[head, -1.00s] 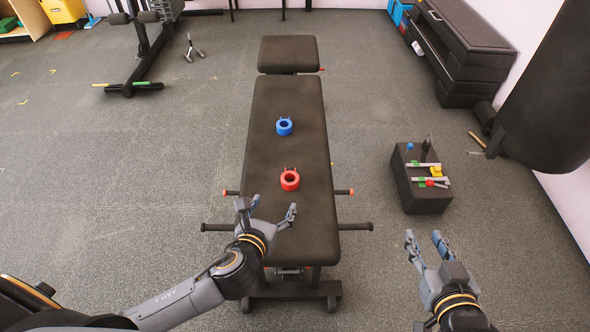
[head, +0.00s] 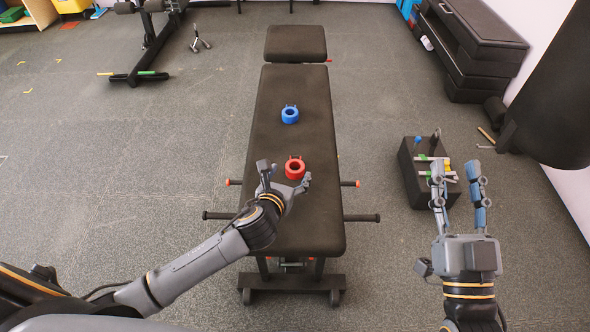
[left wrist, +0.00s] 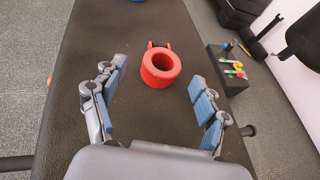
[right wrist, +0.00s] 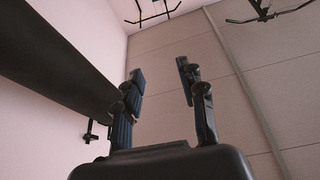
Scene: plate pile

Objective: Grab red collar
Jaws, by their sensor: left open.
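The red collar (head: 295,168) lies on the black bench pad (head: 285,215), near the middle of its near half. It also shows in the left wrist view (left wrist: 160,69), just ahead of and between the two fingers. My left gripper (head: 285,179) is open and empty, close to the near side of the collar, over the bench; the left wrist view shows its fingers spread (left wrist: 157,95). My right gripper (head: 458,182) is raised at the right, pointing up, open and empty, as the right wrist view (right wrist: 160,75) also shows.
A blue collar (head: 290,114) lies farther back on the bench. Bars with red ends and black handles stick out from the bench sides. A black box (head: 408,180) with small tools stands right of it. Open floor (head: 110,190) lies left of the bench.

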